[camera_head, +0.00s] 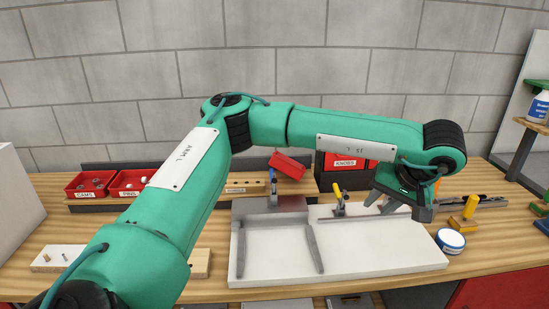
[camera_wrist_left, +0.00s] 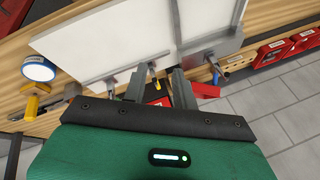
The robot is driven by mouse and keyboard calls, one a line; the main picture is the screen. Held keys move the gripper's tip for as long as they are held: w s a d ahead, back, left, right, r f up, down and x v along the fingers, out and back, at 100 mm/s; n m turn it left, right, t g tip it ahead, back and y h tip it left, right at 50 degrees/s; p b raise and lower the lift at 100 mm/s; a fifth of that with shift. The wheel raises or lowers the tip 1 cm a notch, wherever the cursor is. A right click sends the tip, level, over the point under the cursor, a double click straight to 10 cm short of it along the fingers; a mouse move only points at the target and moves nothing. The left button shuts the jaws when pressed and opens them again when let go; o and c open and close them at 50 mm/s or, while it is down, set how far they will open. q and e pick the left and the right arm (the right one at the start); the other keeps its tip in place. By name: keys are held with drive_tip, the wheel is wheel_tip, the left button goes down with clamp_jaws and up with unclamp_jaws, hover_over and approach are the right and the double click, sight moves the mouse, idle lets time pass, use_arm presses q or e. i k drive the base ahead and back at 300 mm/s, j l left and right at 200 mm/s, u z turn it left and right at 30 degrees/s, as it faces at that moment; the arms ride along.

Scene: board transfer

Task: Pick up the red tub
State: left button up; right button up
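A small red tub (camera_head: 288,164) sits tilted at the back of the bench, behind the white board fixture and above a blue-handled clamp. It seems to be the red piece right of the fingers in the left wrist view (camera_wrist_left: 205,90). Other red tubs stand along the back: one labelled KNOBS (camera_head: 345,162), one PINS (camera_head: 127,182) and one CAMS (camera_head: 89,184). My left gripper (camera_head: 402,207) hangs over the right part of the white fixture, right of the tubs. Its fingers (camera_wrist_left: 159,88) are apart with nothing held between them. My right gripper is not in view.
The white fixture (camera_head: 380,260) with metal bars fills the middle of the bench. A grey block wall (camera_head: 280,75) stands behind.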

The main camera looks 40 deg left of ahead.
sight(280, 161)
drive_tip(key=i+j, duration=0.1)
drive_tip(key=j, duration=0.35)
drive_tip(key=i+j, duration=0.1)
drive_tip(key=j, duration=0.35)
drive_tip(key=i+j, duration=0.1)
drive_tip(key=j, duration=0.35)
drive_tip(key=i+j, duration=0.1)
drive_tip(key=j, duration=0.35)
